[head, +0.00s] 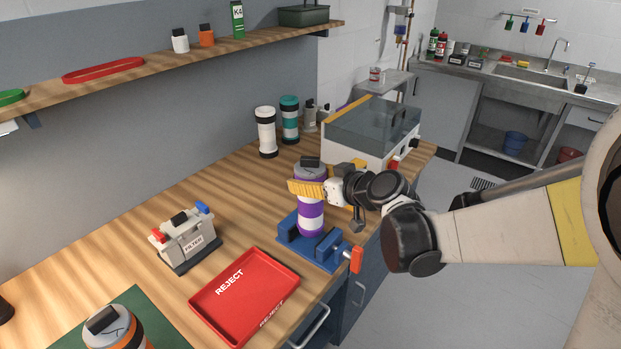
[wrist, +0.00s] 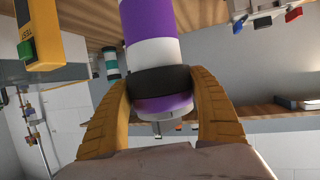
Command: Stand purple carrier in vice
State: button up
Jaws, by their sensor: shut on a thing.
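The purple carrier (head: 311,214) is a banded purple and white cylinder with a grey, black-knobbed end on top. It stands about upright at the blue vice (head: 312,247), its lower end between or just above the jaws; I cannot tell whether it rests on the vice. My gripper (head: 308,187) is shut around the carrier's upper part. In the wrist view the carrier (wrist: 152,35) shows inverted, with the yellow fingers of my gripper (wrist: 160,82) on both sides of its black band. The vice has an orange handle (head: 356,259) at its right.
An orange-banded carrier (head: 118,328) stands at the front left. White (head: 266,132) and teal (head: 289,120) carriers and a clear-lidded machine (head: 371,130) stand behind.

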jog(key=shift+f+b, duration=1.9)
jog(key=shift+f, duration=0.3)
jog(key=o, duration=1.5)
jog(key=v, duration=1.2)
jog(key=s+d+f+m+g+h, duration=0.1)
jog(key=s+d+m+h, duration=0.1)
jog(key=s, duration=0.4)
jog(key=s+d+f+m+g+h, duration=0.1)
jog(key=s+d+f+m+h, duration=0.1)
jog(key=s+d, duration=0.3)
jog(key=s+d+f+m+g+h, duration=0.1)
jog(key=s+d+f+m+h, duration=0.1)
jog(key=s, duration=0.5)
jog(key=shift+s+d+f+m+g+h, duration=0.15)
jog(key=shift+d+m+h, duration=0.1)
jog(key=shift+d+h, duration=0.15)
jog(key=shift+w+d+f+m+g+h, duration=0.1)
jog(key=shift+d+m+h, duration=0.1)
jog(key=shift+d+h, duration=0.2)
jog(key=shift+s+d+m+g+h, duration=0.15)
jog(key=shift+d+m+h, duration=0.15)
jog(key=shift+d, duration=0.15)
